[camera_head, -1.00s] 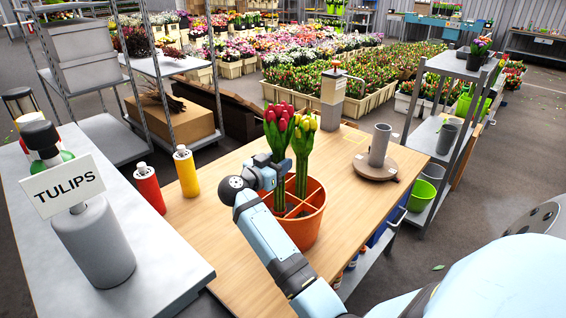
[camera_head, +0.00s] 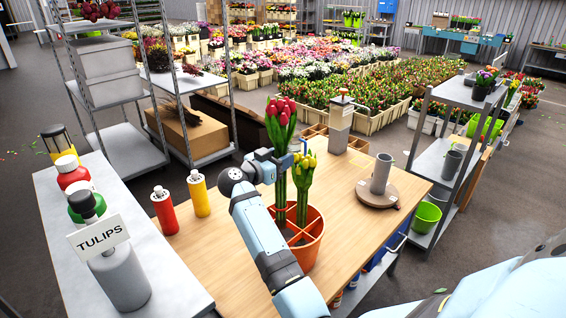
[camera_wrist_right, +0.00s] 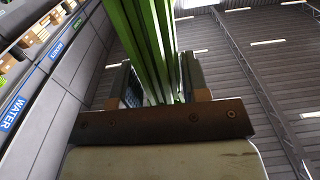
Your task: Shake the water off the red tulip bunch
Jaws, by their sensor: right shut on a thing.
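The red tulip bunch (camera_head: 281,112) is upright, its heads well above those of the yellow tulip bunch (camera_head: 303,163). My right gripper (camera_head: 277,165) is shut around its green stems, and the stems also show between the fingers in the right wrist view (camera_wrist_right: 150,50). The stems hang down over the orange divided pot (camera_head: 314,240); I cannot tell whether their lower ends are clear of it. The yellow bunch stands in the pot, just right of the red one. My left gripper is out of view.
The pot stands on a wooden table (camera_head: 222,250). A grey cylinder on a round base (camera_head: 381,175) and a grey dispenser (camera_head: 340,125) stand behind it. Red (camera_head: 164,210) and yellow (camera_head: 199,195) bottles stand left. A "TULIPS" sign (camera_head: 99,234) is on the grey table.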

